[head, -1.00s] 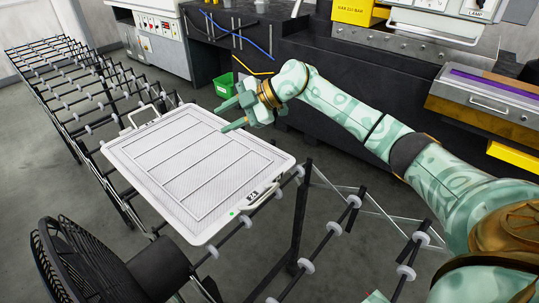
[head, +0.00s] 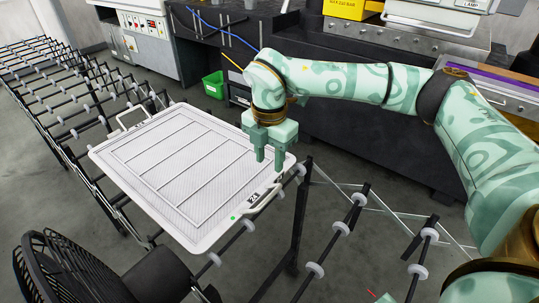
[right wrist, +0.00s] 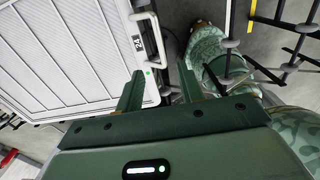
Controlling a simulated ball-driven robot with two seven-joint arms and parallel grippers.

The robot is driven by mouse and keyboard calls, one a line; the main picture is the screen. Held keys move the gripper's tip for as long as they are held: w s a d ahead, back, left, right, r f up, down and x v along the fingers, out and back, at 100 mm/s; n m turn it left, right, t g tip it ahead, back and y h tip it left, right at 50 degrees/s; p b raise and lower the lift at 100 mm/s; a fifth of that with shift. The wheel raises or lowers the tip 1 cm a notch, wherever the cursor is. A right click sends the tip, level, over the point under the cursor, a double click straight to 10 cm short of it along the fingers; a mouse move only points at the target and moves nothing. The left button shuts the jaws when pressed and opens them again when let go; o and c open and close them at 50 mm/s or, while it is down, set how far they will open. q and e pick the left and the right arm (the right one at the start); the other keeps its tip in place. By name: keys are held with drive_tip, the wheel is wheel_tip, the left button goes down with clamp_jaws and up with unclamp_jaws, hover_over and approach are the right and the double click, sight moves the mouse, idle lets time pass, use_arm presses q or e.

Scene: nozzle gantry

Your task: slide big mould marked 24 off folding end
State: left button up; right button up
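The big mould (head: 160,190) is a flat white tray with ribbed panels, lying on the folding roller conveyor (head: 318,269). It has a wire handle at each end. A dark label reading 24 (head: 250,200) and a green dot are at its near right end, beside the near handle (head: 265,198). My right gripper (head: 269,164) points down above the mould's right edge, a little behind that handle. In the right wrist view its two fingers (right wrist: 160,92) are apart with nothing between them. The mould's label end (right wrist: 137,43) is beyond the fingers there.
A black fan (head: 60,268) stands at the lower left, close to the mould's near side. The conveyor runs on to the far left (head: 50,70). Dark benches with machines (head: 320,60) line the back. A green bin (head: 214,85) stands on the floor.

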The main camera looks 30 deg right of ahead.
sight(269, 196)
wheel_tip(269, 196, down, 16)
drive_tip(key=b, duration=0.2)
drive_tip(key=shift+f+b, duration=0.15)
drive_tip(key=shift+b, duration=0.15)
clamp_jaws()
idle(1.5)
